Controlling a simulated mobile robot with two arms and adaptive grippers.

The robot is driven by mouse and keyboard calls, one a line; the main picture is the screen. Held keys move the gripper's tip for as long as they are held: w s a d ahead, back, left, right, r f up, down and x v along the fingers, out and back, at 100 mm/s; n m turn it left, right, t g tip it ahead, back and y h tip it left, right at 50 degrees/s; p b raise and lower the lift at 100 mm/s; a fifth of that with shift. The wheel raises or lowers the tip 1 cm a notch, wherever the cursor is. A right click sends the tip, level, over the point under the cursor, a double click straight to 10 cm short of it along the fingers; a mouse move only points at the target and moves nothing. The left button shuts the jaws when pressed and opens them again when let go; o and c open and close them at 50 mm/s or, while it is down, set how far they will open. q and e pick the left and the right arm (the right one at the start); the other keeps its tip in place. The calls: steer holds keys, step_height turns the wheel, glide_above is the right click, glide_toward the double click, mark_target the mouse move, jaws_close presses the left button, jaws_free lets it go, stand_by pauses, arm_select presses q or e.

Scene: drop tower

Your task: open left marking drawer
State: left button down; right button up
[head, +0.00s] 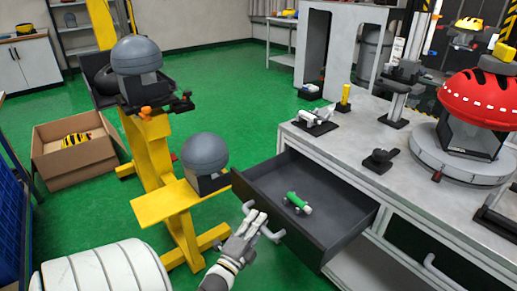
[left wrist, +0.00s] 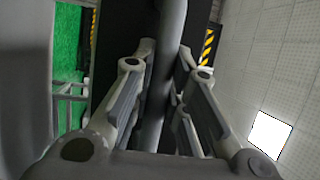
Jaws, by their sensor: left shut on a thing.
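The left marking drawer (head: 334,240) is dark grey and stands pulled out from the workbench. A green and white marking tool (head: 297,203) lies inside it. My left gripper (head: 262,222) is at the drawer's front, shut on its light grey handle (head: 277,236). In the left wrist view the handle bar (left wrist: 168,60) runs between the two fingers of my left gripper (left wrist: 165,75). The fingers hide the middle of the handle in the head view. My right gripper is not in view.
The workbench (head: 345,150) carries a red helmet (head: 480,95) on a round stand at right. A closed drawer with a handle (head: 440,272) is at lower right. A yellow stand (head: 160,208) with grey headforms is left of the open drawer. A cardboard box (head: 75,173) lies on the green floor.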

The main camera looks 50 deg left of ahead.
arm_select(q)
steer(key=c, duration=1.4)
jaws_free()
steer(key=v, duration=1.2)
steer(key=shift+f, duration=0.1)
